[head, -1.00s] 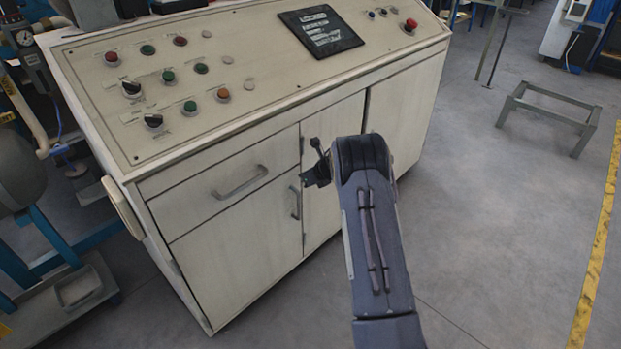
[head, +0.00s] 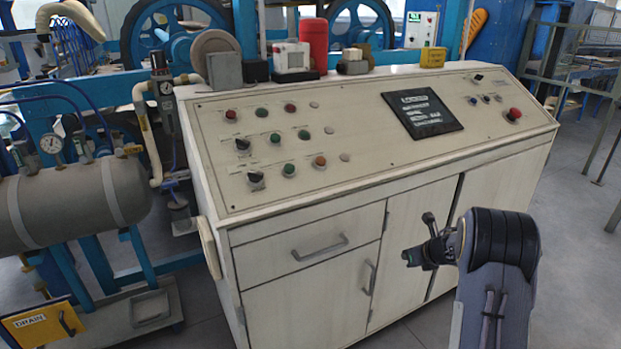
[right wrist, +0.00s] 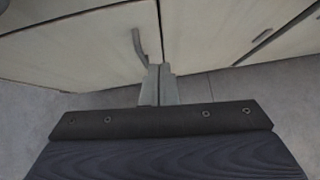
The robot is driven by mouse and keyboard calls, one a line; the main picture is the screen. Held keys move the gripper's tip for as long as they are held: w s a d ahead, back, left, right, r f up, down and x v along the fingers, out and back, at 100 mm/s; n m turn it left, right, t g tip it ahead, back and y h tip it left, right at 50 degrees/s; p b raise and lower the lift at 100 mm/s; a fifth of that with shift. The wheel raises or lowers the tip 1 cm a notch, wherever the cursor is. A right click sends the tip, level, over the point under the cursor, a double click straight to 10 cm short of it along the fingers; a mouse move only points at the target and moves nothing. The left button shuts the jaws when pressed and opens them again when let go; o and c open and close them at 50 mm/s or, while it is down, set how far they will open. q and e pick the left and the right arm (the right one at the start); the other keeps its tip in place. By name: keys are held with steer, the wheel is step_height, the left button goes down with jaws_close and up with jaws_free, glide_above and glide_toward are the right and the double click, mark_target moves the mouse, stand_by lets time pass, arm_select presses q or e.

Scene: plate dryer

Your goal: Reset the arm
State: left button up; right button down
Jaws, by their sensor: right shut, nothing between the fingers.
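My right arm comes in at the lower right of the head view, in front of the control console (head: 300,210). My right gripper (head: 418,255) is partly hidden by its own wrist and points left, in front of the cabinet doors. In the right wrist view the two fingers of my right gripper (right wrist: 159,72) are pressed together with nothing between them. They are seen against the cabinet doors (right wrist: 85,50) and a door handle (right wrist: 139,45). I cannot tell the gap to the doors. My left gripper is in neither view.
The console has buttons and knobs, a dark screen (head: 422,115) and a red emergency button (head: 514,114). A grey tank (head: 75,205) with gauges stands at the left. Blue machinery with wheels is behind. Grey floor (head: 575,270) is open at the right.

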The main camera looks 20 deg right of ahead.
steer(key=s+a+r+m+t+h, duration=0.1)
steer(key=s+r+m+h, duration=0.3)
steer(key=r+m, duration=0.6)
steer(key=s+a+r+m+t+h, duration=0.1)
steer(key=s+r+m, duration=0.4)
steer(key=r+m, duration=0.45)
steer(key=s+a+f+m+g+y+p, duration=0.1)
steer(key=s+a+f+m+g+y, duration=0.2)
steer(key=s+a+m, duration=0.9)
steer(key=s+a+f+m+g+y, duration=0.2)
steer(key=s+a+m+y, duration=0.45)
steer(key=s+a, duration=0.85)
step_height(320, 180, up, 16)
steer(key=d+h+p, duration=0.1)
steer(key=p, duration=1.4)
steer(key=shift+s+d+f+m+h, duration=0.15)
steer(key=shift+d+f+m+h, duration=0.1)
steer(key=shift+d+m+h, duration=0.15)
